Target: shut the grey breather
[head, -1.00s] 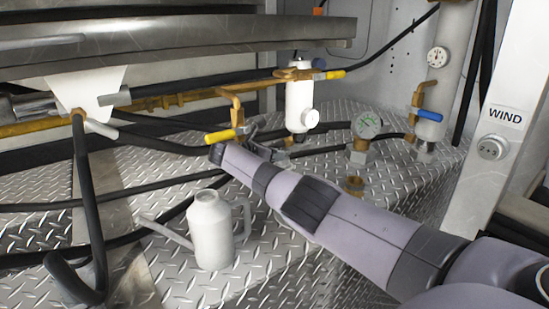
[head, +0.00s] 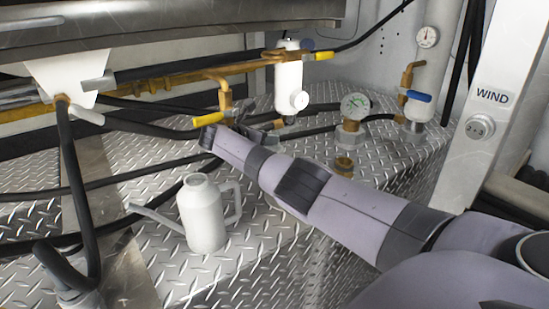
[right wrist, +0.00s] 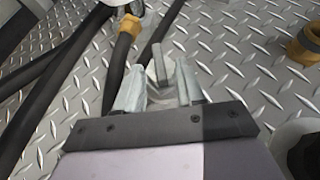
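My right gripper (right wrist: 160,84) shows in the right wrist view with its two pale fingers apart. A narrow grey upright piece (right wrist: 159,62) stands between or just beyond them; it may be the grey breather's lever, but I cannot tell. Contact with the fingers is unclear. In the head view the right gripper (head: 238,132) is beside the yellow-handled valve (head: 210,119), left of and below the white cylinder (head: 288,80); its fingers are largely hidden by my arm. Grey handles (head: 99,82) also show on the white funnel at left. My left gripper is not in view.
A white watering can (head: 204,215) stands on the diamond-plate floor, below the gripper. Black hoses (head: 85,190) run across at left. The WIND post (head: 492,97) is farther right.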

